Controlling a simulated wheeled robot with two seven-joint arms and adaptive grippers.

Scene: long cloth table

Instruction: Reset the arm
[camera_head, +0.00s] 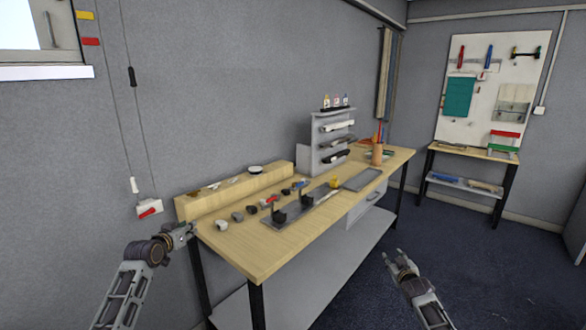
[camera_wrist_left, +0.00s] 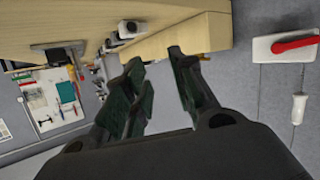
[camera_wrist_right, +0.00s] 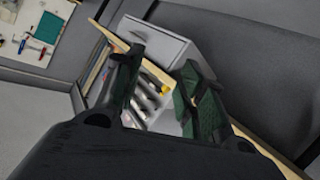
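My left gripper (camera_head: 188,232) is at the left end of the wooden workbench (camera_head: 262,255), by its left edge. In the left wrist view its two fingers (camera_wrist_left: 155,65) stand apart with nothing between them. My right gripper (camera_head: 398,262) is in front of the bench at the right, over the dark floor and apart from the bench. In the right wrist view its fingers (camera_wrist_right: 163,58) stand apart and hold nothing.
The bench bears several small tools, a dark tray (camera_head: 300,208), a grey rack (camera_head: 320,150) and a wooden cup (camera_head: 377,154). A red-handled switch (camera_head: 148,209) is on the wall near my left gripper. The floor (camera_head: 480,270) at the right is free.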

